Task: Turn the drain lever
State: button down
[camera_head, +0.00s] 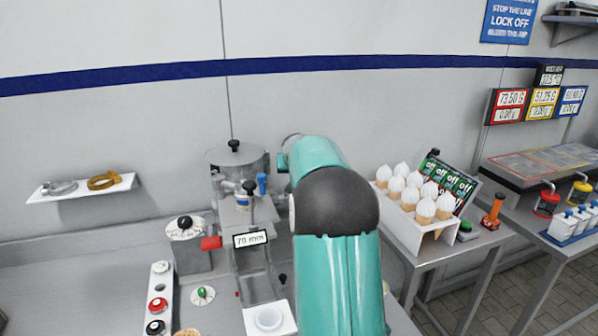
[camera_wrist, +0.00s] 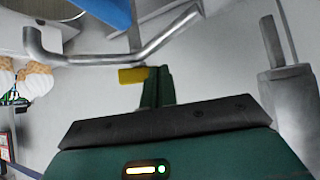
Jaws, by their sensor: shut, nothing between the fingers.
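In the wrist view my gripper (camera_wrist: 158,84) is shut, its green fingers pointing up the picture. A small yellow tab (camera_wrist: 132,75) shows right beside the fingertips; it looks like a lever handle, but I cannot tell whether the fingers touch it. A bent grey metal pipe (camera_wrist: 90,60) runs across just beyond the fingertips. A blue part (camera_wrist: 108,10) is at the top edge. In the head view my teal arm hides my gripper and part of the steel machine (camera_head: 238,165). No part there is clearly marked as the drain lever.
A red handle (camera_head: 211,243) and a "70 mm" sign (camera_head: 250,238) stand left of my arm. A control strip (camera_head: 160,300) with buttons is farther left. A white rack (camera_head: 408,222) of cones stands to the right. In the wrist view a grey post (camera_wrist: 290,95) rises at right.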

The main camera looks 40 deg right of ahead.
jog(key=shift+w+d, duration=0.2)
jog(key=shift+w, duration=0.8)
jog(key=shift+d, duration=0.1)
dwell(1.0)
